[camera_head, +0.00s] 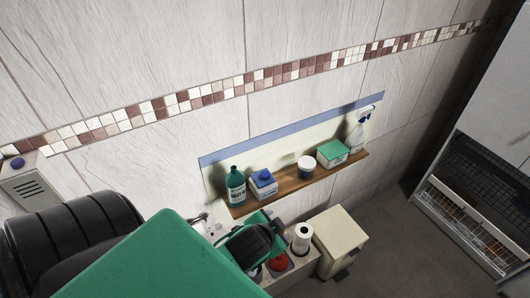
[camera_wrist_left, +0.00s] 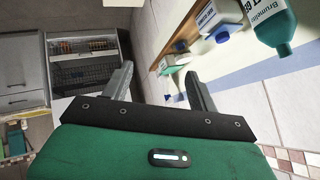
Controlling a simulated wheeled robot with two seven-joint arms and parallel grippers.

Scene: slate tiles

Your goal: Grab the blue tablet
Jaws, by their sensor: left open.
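A small blue piece (camera_head: 265,174), which may be the blue tablet, sits on top of a white-and-blue box (camera_head: 264,188) on the wooden wall shelf (camera_head: 290,186). A blue piece also shows by the box in the left wrist view (camera_wrist_left: 223,37). Its exact shape is too small to tell. My left gripper (camera_wrist_left: 163,88) is open in the left wrist view, with nothing between its fingers. The shelf items lie beyond its right finger, apart from it. My right gripper is in neither view.
A teal bottle (camera_head: 236,187) stands left of the box. A white tub (camera_head: 306,167), a green-topped box (camera_head: 332,153) and a spray bottle (camera_head: 357,135) stand to the right. Below are a paper roll (camera_head: 301,238) and a cream bin (camera_head: 340,238). Floor at right is clear.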

